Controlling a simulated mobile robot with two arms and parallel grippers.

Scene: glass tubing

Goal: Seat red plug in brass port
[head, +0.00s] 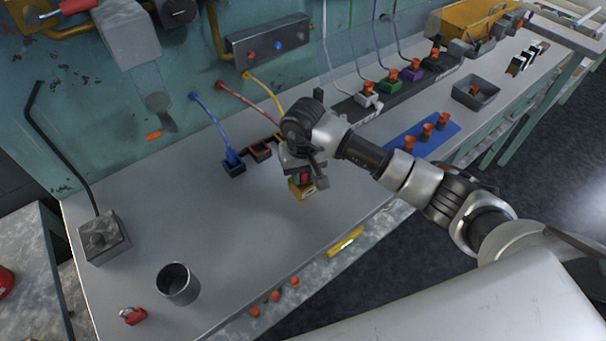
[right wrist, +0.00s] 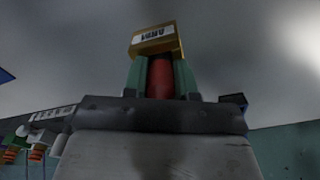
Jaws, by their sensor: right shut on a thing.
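My right gripper (head: 303,177) is shut on the red plug (head: 304,178) and points down over the middle of the bench. In the right wrist view the red plug (right wrist: 160,78) shows as a red cylinder between the two greenish fingers. A brass-coloured block with a white label (right wrist: 155,40) is right at the fingertips, in line with the plug. In the head view this brass block (head: 301,191) shows just below the gripper. Whether the plug's end is inside it is hidden. My left gripper is not in view.
A blue port with a blue plug (head: 233,165) and a dark red port (head: 260,152) stand behind, to the left. A metal cup (head: 178,283) and a red padlock-like thing (head: 132,315) are at the front left. A blue mat (head: 405,143) bears orange pieces. The bench's left middle is clear.

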